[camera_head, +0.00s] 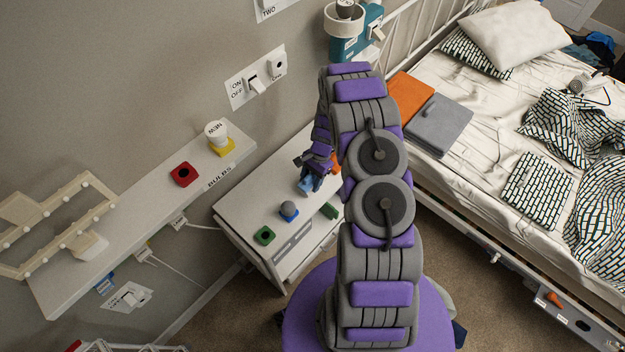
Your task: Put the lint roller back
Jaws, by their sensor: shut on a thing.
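My gripper (312,169) is low over the white cabinet top (258,203), left of my arm. Its jaws are small and partly hidden by the wrist. They are shut on a small blue thing (307,186); its shape is too unclear to tell if it is the lint roller. I cannot tell whether it touches the cabinet top. I make out no lint roller for certain elsewhere. A bit of orange (336,160) shows beside my wrist, mostly hidden by my arm.
On the cabinet are a green block (264,235), a blue block with a grey ball (289,210) and a green piece (330,211). A wall shelf (140,225) holds a red block (184,174) and a bulb (216,132). A bed (480,135) stands at right.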

